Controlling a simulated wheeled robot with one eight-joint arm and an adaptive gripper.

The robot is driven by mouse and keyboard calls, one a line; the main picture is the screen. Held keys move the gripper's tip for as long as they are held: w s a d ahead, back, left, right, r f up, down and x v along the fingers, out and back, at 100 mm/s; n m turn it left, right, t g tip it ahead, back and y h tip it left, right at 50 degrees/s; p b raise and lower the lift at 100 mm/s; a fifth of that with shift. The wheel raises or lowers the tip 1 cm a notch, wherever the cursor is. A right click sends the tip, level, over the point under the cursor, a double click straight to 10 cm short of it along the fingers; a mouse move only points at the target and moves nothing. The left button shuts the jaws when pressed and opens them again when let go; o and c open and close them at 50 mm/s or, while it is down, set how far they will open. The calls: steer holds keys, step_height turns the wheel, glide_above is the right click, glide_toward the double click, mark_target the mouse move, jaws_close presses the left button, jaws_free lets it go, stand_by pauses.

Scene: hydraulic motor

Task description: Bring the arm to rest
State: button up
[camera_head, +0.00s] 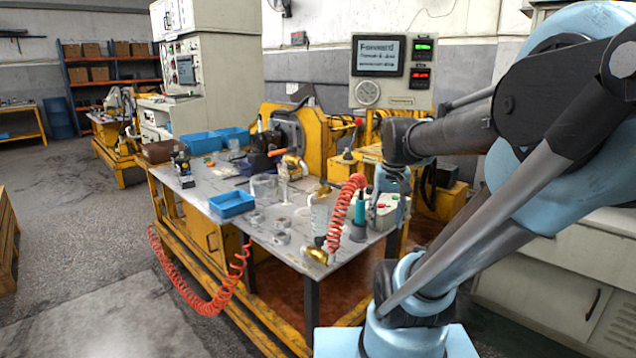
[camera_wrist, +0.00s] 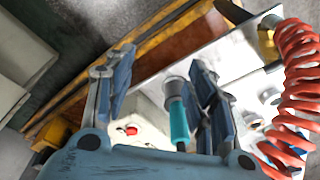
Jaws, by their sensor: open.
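My arm reaches in from the right in the head view. My gripper (camera_head: 391,184) hangs at the table's near right corner, beside a white control box (camera_head: 384,213) with red and green buttons. In the wrist view my gripper (camera_wrist: 162,60) has its two blue-grey fingers spread apart with nothing held. A teal-handled tool (camera_head: 360,208) stands on the table left of the gripper. In the wrist view the teal tool (camera_wrist: 178,122) appears in line with the gap between the fingers, apparently beyond them. The exact distance is unclear.
A coiled red hose (camera_head: 345,205) rises close to the gripper; the hose also shows in the wrist view (camera_wrist: 297,85). The metal table (camera_head: 217,180) holds a blue tray (camera_head: 232,204) and several small parts. A display panel (camera_head: 392,70) stands behind. Floor at left is open.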

steer(key=s+f+n, duration=0.1)
steer(key=s+f, duration=0.8)
steer(key=shift+t, duration=0.3)
steer(key=shift+w+f, duration=0.2)
steer(key=shift+w, duration=0.3)
